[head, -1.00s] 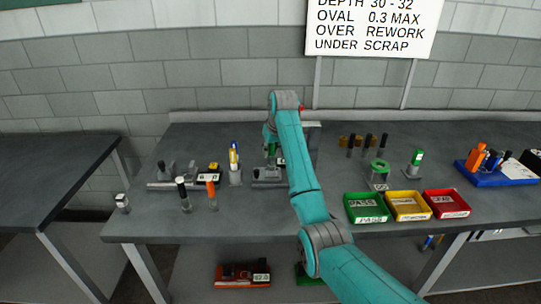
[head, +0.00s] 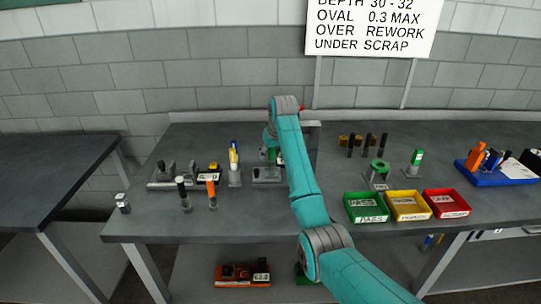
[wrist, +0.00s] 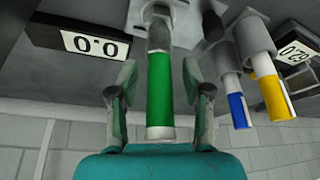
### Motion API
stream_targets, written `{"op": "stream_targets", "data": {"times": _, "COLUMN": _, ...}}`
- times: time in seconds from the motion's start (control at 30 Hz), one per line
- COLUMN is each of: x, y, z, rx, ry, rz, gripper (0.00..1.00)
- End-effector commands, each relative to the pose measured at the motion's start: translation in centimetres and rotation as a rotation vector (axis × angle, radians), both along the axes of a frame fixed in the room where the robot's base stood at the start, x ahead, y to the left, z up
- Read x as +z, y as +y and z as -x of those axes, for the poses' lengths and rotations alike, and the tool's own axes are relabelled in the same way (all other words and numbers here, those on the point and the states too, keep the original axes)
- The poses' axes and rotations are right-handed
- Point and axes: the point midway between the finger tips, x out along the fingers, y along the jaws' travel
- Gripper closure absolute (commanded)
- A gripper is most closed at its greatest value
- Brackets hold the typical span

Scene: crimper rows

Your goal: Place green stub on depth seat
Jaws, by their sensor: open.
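The green stub (wrist: 160,95) is a green tube with a pale near end and a grey far end. In the wrist view its far end meets a pale grey fixture (wrist: 176,12), which looks like the depth seat; I cannot tell how fully it rests there. My gripper (wrist: 160,112) is open, one finger on each side of the stub, with gaps visible. In the head view the stub (head: 272,155) is partly visible above the fixture base (head: 266,177), and my arm hides its right side. A display reading 0.0 (wrist: 95,43) stands beside the fixture.
A holder with yellow and blue markers (head: 234,165) stands close left of the fixture. Another gauge fixture (head: 165,184) and orange (head: 211,190) and black (head: 182,187) stubs are farther left. Green (head: 366,217), yellow (head: 410,216) and red (head: 448,212) trays sit to the right.

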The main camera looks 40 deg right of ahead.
Motion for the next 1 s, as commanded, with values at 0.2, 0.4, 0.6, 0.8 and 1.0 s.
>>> {"op": "stream_targets", "data": {"times": 0.2, "x": 3.3, "y": 0.2, "z": 1.2, "rx": 0.0, "ry": -0.005, "rz": 0.002, "gripper": 0.51}}
{"op": "stream_targets", "data": {"times": 0.4, "x": 7.0, "y": 0.5, "z": 2.8, "rx": 0.0, "ry": -0.005, "rz": 0.002, "gripper": 0.51}}
{"op": "stream_targets", "data": {"times": 0.6, "x": 9.7, "y": 0.7, "z": 3.9, "rx": -0.001, "ry": -0.003, "rz": 0.001, "gripper": 0.51}}
{"op": "stream_targets", "data": {"times": 0.8, "x": 10.7, "y": 0.9, "z": 4.4, "rx": -0.001, "ry": -0.001, "rz": 0.0, "gripper": 0.51}}
{"op": "stream_targets", "data": {"times": 1.0, "x": 10.8, "y": 0.9, "z": 4.4, "rx": -0.001, "ry": 0.0, "rz": 0.0, "gripper": 0.51}}
